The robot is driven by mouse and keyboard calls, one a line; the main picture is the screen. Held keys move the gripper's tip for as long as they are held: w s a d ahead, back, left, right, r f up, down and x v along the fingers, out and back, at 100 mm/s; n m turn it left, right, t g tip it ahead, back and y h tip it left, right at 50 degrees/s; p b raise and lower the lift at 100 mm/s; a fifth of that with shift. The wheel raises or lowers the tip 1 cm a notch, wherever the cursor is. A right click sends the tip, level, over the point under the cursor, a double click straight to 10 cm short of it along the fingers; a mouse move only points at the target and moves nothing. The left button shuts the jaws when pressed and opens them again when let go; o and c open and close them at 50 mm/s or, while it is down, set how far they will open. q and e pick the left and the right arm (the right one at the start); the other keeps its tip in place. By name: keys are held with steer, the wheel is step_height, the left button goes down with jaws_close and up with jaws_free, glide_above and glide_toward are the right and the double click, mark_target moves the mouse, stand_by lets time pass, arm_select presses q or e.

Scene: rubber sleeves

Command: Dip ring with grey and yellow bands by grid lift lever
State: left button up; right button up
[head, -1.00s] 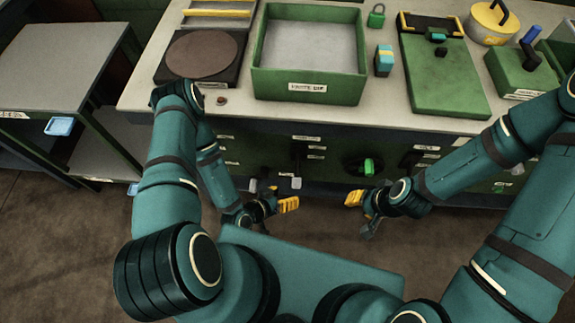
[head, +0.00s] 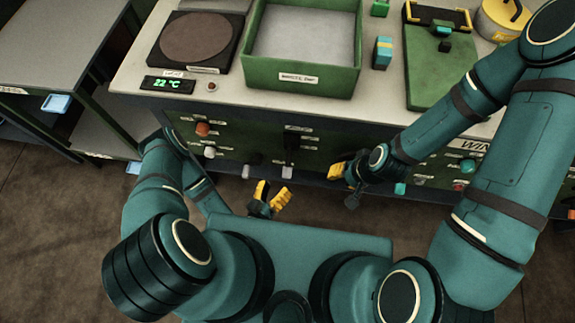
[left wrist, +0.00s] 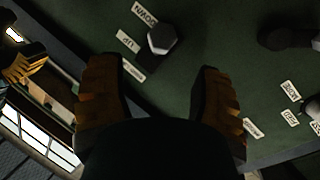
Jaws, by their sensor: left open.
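My left gripper (head: 272,197) is open and empty in front of the cabinet's front panel, its yellow fingers pointing up toward it. In the left wrist view its two fingers (left wrist: 158,75) stand wide apart, with a grey hexagonal lever knob (left wrist: 162,38) beyond them on the green panel. Labels reading UP and DOWN lie beside this knob. A green dip tank (head: 300,80) with a pale grey inside stands on the bench. I cannot make out a ring with grey and yellow bands. My right gripper (head: 340,172) hangs before the panel; its opening is unclear.
The panel carries several knobs, including an orange one (head: 202,129) and a black one (head: 291,142). Shelves stand left.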

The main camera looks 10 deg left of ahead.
mark_target(284, 174)
arm_select(q)
steer(key=b+x, duration=0.1)
steer(key=x, duration=0.7)
steer(key=shift+w, duration=0.1)
